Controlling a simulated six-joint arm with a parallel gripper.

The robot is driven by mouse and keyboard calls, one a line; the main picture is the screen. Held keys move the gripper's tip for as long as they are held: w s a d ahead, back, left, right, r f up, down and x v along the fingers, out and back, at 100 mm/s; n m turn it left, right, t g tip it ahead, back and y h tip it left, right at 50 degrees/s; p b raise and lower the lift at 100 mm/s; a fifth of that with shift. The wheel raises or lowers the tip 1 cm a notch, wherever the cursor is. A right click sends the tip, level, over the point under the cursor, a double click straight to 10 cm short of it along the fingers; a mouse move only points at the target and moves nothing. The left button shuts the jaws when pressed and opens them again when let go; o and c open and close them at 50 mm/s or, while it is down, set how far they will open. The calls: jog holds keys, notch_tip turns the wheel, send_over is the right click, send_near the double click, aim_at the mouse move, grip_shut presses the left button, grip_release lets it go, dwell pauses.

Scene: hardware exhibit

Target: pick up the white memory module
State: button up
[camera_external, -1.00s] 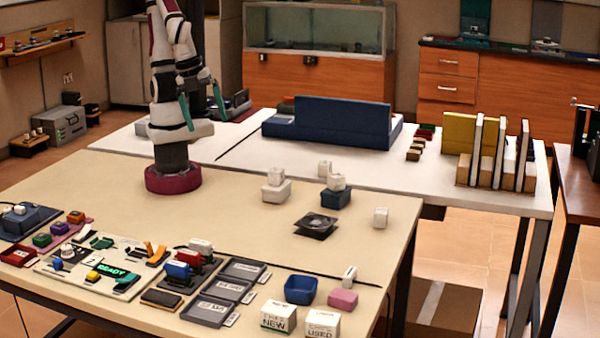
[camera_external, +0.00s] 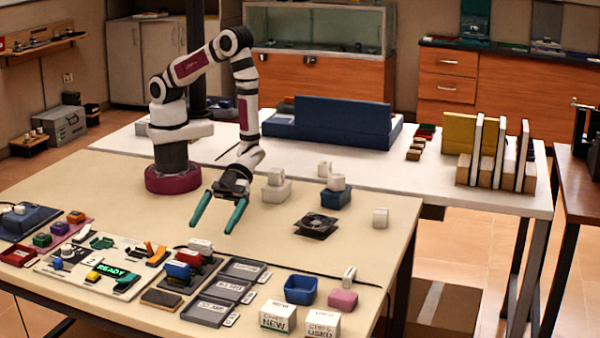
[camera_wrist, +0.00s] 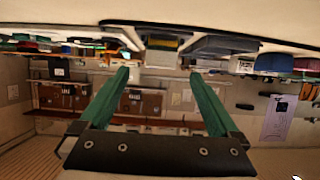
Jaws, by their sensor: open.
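Grey labelled trays (camera_external: 225,290) lie right of the holder, and a board with a READY display (camera_external: 110,270) lies left. A blue bin (camera_external: 301,290), a pink block (camera_external: 342,299) and white boxes (camera_external: 278,317) stand front right. A fan (camera_external: 316,224) lies behind. Bare tabletop surrounds my base.

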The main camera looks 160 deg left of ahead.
aim_at(200, 241)
jog(key=x, duration=0.7)
jog(key=shift+w+d+r, duration=0.2)
jog(key=shift+w+r, duration=0.05)
jog(key=shift+w, duration=0.05)
jog(key=c, duration=1.2)
